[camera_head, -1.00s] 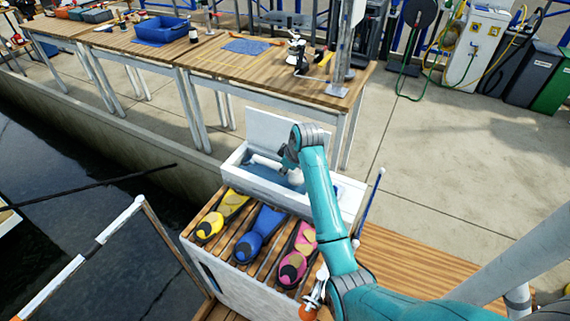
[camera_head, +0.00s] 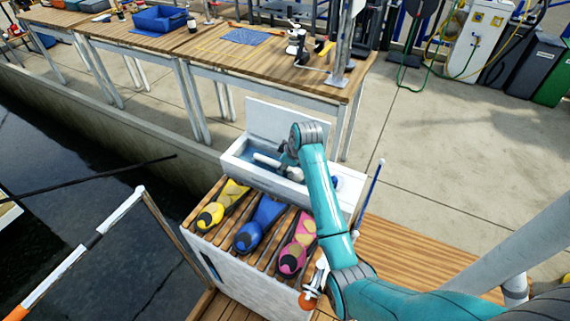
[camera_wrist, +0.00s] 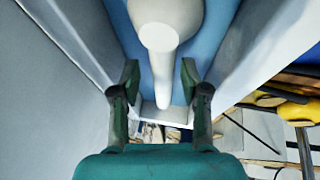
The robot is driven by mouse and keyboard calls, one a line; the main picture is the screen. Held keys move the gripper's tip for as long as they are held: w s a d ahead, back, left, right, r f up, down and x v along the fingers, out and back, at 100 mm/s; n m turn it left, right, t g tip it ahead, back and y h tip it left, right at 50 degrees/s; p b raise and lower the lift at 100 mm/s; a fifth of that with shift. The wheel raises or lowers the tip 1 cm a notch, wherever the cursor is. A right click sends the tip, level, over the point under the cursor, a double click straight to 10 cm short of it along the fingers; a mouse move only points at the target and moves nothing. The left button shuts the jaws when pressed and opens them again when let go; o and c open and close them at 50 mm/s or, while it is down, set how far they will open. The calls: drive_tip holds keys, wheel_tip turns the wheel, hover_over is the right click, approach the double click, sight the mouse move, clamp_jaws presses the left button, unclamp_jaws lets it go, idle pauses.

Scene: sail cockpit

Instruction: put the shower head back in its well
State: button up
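The white shower head (camera_wrist: 162,75) shows in the wrist view, its pale handle running down between my fingers and its wider end at the top. In the head view a white cylindrical part of it (camera_head: 267,160) shows inside the open white well (camera_head: 233,172), left of my gripper (camera_head: 288,160). The well has a blue inside and a raised lid (camera_head: 275,122). In the wrist view my gripper (camera_wrist: 160,83) is open, one finger on each side of the handle, with gaps visible on both sides. My wrist hides part of the well in the head view.
Yellow (camera_head: 210,215), blue (camera_head: 250,235) and pink fins (camera_head: 292,258) lie on the slatted seat before the well. A blue pole (camera_head: 370,198) stands to the right. A wooden table (camera_head: 270,72) stands behind. Water lies left.

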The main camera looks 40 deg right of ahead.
drive_tip(key=shift+r, duration=0.1)
drive_tip(key=v, duration=1.1)
drive_tip(key=shift+s+r, duration=0.25)
drive_tip(key=shift+r, duration=0.1)
idle(0.4)
